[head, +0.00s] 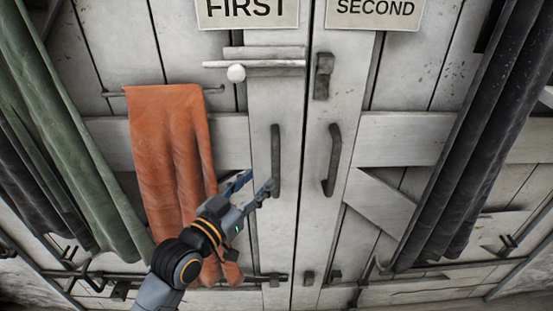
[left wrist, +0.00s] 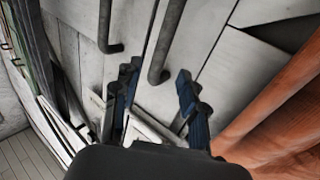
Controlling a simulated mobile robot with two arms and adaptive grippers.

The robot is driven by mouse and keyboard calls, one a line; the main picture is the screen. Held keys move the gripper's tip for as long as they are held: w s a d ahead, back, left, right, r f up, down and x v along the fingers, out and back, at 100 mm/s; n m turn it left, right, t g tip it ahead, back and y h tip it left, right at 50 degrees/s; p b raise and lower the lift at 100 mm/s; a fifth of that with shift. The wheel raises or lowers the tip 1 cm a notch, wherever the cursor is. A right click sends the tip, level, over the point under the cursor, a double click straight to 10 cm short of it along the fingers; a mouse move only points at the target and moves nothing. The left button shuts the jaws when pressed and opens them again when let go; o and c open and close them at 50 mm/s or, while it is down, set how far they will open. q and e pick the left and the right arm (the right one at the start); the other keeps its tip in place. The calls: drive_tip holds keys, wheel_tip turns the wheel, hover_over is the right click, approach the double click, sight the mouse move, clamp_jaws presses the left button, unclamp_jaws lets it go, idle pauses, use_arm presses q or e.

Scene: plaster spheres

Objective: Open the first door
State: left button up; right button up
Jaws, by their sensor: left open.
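The first door (head: 262,215) is the white plank door on the left, under the FIRST sign (head: 248,12). It looks shut against the second door (head: 312,215). Its dark vertical handle (head: 276,160) is near the seam. A pale bolt (head: 275,64) with a round knob (head: 236,73) lies across its upper part; the bolt's right end stops short of the dark catch (head: 323,76) on the second door. My left gripper (head: 257,183) is open and empty, just left of the handle's lower end. In the left wrist view the handle's end (left wrist: 158,76) shows between the open fingers (left wrist: 157,82); contact is unclear.
An orange cloth (head: 170,150) hangs on a rail left of my gripper. The second door's handle (head: 332,160) is close on the right. Green cloth (head: 75,150) hangs at far left, dark cloth (head: 455,150) at right. A low rail (head: 215,277) crosses below.

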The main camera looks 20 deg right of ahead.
sight(273, 166)
use_arm(q)
drive_tip(key=p+x, duration=0.1)
drive_tip(key=x, duration=0.7)
drive_tip(key=shift+w+d, duration=0.25)
drive_tip(key=shift+w, duration=0.1)
clamp_jaws()
drive_tip(key=shift+f, duration=0.1)
